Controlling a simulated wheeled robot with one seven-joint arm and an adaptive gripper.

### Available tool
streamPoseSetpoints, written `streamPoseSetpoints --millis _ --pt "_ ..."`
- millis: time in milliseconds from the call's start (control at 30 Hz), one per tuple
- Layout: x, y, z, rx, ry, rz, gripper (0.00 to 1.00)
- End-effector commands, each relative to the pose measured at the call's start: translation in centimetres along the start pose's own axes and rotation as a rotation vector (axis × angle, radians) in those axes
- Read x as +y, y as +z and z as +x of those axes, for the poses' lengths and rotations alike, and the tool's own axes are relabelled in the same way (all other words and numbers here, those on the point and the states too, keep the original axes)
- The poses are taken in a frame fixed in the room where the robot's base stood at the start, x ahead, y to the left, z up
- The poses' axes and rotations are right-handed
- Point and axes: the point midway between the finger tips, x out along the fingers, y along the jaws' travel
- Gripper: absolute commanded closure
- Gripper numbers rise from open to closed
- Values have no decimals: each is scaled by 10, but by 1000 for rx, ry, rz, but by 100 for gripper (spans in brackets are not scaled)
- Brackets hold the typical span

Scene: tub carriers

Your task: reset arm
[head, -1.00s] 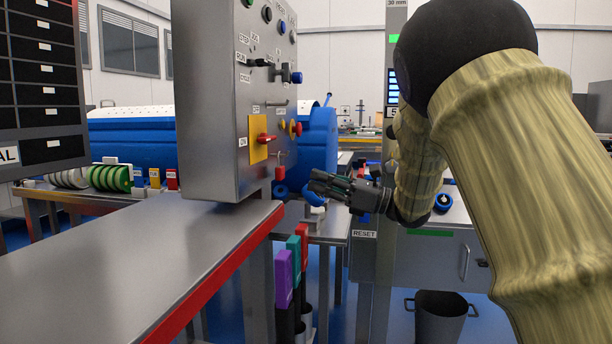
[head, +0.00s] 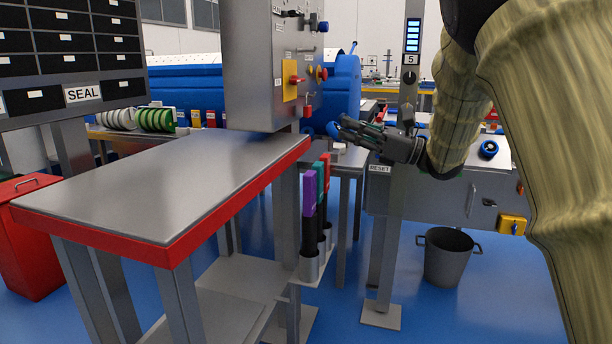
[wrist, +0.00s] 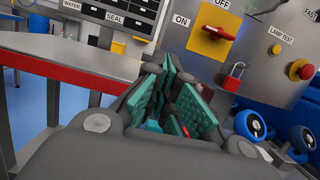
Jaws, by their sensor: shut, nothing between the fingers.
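My gripper (head: 366,133) is shut and empty in the head view. It hangs in the air right of the grey control cabinet (head: 250,70), above the level of the RESET label (head: 379,169). In the wrist view its teal-padded fingers (wrist: 173,100) are drawn together in front of the cabinet face. Behind them show the yellow plate with the red switch handle (wrist: 212,32), a red padlock (wrist: 234,77) and a red stop button (wrist: 301,69). My arm rises at the right of the head view.
A red-edged steel table (head: 165,185) stands at the left. A dark label board (head: 75,50) is behind it. A red bin (head: 28,235) sits at far left and a grey bucket (head: 450,257) on the blue floor at right.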

Motion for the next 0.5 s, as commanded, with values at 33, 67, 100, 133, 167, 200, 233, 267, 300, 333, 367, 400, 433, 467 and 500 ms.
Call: streamPoseSetpoints --millis 33,67,100,133,167,200,233,267,300,333,367,400,433,467,500 --pt "-1 -3 -2 0 -6 10 100" --pt "-3 -10 -3 0 -20 33 100" --pt "-5 -15 -5 -1 -34 59 100" --pt "-7 -20 -6 -3 -44 78 100" --pt "-8 -24 -9 -4 -56 97 100" --pt "-11 -31 -12 -5 -74 127 100" --pt "-13 -37 -14 -6 -87 149 100" --pt "-14 -42 -16 -8 -99 172 100" --pt "-16 -48 -19 -10 -116 199 100" --pt "-18 -54 -21 -12 -130 224 100" --pt "-20 -61 -23 -14 -146 251 100" --pt "-22 -70 -26 -16 -165 288 100" --pt "-24 -77 -28 -19 -179 315 100" --pt "-26 -85 -31 -21 -197 346 100" --pt "-28 -95 -34 -25 -219 388 100"
